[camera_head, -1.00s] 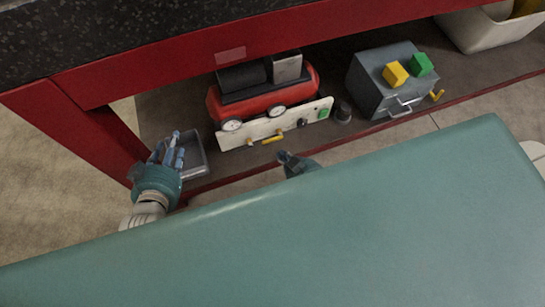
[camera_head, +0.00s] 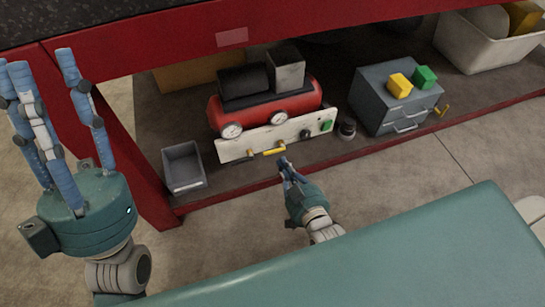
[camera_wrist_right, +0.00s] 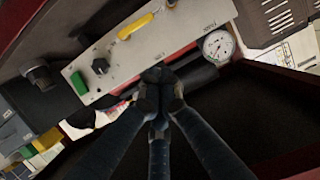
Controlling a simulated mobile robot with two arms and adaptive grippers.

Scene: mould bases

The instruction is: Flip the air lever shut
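The air lever (camera_head: 274,151) is a small yellow handle on the white front panel (camera_head: 238,148) of a red compressor (camera_head: 228,116). It lies roughly level across the panel. A yellow handle also shows on the panel at the top of the right wrist view (camera_wrist_right: 135,26). My right gripper (camera_head: 284,162) is just below and in front of the lever, apparently not touching it. In the right wrist view its fingers (camera_wrist_right: 158,88) come together with nothing between them. My left gripper (camera_head: 42,68) is raised at the left, fingers spread and empty.
A grey tray (camera_head: 184,168) is at left. A grey drawer cabinet (camera_head: 372,103) with yellow and green blocks stands right. The red shelf edge (camera_head: 235,186) runs in front.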

